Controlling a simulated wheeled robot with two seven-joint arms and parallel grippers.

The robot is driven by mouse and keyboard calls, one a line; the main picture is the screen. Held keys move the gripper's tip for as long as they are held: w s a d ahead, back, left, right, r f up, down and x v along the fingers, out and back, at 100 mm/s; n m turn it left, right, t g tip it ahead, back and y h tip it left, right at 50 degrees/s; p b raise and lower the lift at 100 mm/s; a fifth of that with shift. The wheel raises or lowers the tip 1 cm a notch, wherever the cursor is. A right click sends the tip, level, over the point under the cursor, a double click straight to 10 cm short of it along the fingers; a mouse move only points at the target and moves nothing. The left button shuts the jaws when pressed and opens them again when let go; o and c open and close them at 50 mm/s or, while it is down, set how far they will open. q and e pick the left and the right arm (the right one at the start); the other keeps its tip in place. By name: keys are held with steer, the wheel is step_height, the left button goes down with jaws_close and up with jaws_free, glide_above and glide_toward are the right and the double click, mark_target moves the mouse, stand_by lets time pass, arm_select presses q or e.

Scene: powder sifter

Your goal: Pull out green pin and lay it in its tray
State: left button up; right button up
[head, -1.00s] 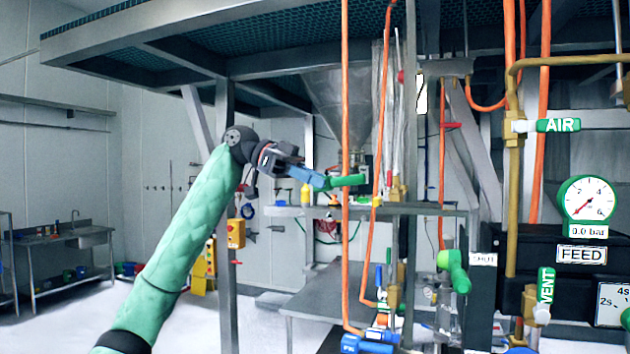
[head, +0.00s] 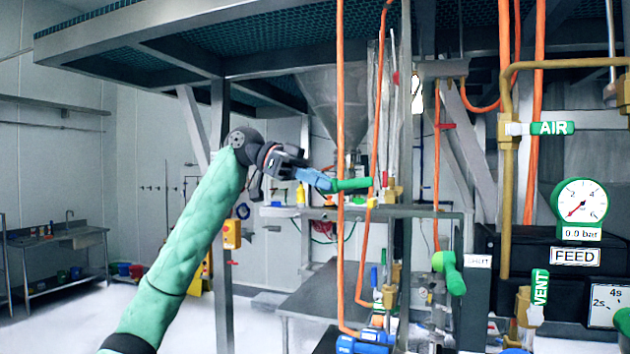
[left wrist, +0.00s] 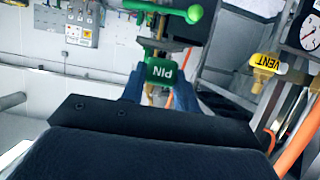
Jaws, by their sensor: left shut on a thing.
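The green pin (left wrist: 160,73), its block lettered PIN, sits between the two blue fingers of my left gripper (left wrist: 158,92) in the left wrist view. My left gripper also shows in the head view (head: 322,181), below the hopper, shut on the pin. A green lever (head: 352,184) reaches right from beside the fingertips. In the left wrist view this lever (left wrist: 150,6) has a ball end and lies just beyond the pin. Whether the pin is still seated is hidden. I cannot make out the pin's tray. My right gripper is not in view.
The steel hopper (head: 335,105) hangs above the gripper. Orange hoses (head: 341,250) and a steel post (head: 222,240) stand close by. A grey table (head: 320,290) is below. The AIR valve (head: 552,128), gauge (head: 580,203) and VENT valve (head: 540,287) are at the right.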

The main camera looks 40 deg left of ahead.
mark_target(341, 182)
arm_select(q)
steer(key=shift+w+d+p, duration=0.2)
steer(key=shift+d, duration=0.5)
steer(key=shift+w+d+p, duration=0.15)
steer(key=shift+w+d, duration=0.05)
steer(key=shift+d, duration=0.45)
steer(key=w+d, duration=0.2)
steer(key=d, duration=0.5)
steer(key=shift+d, duration=0.15)
steer(key=shift+f+b, duration=0.9)
steer(key=shift+f, duration=0.35)
stand_by(0.9)
steer(key=o, duration=1.1)
steer(key=b+v, duration=0.4)
steer(key=v, duration=0.3)
steer(key=shift+f, duration=0.15)
steer(key=shift+a+r, duration=0.3)
steer(key=shift+a, duration=0.05)
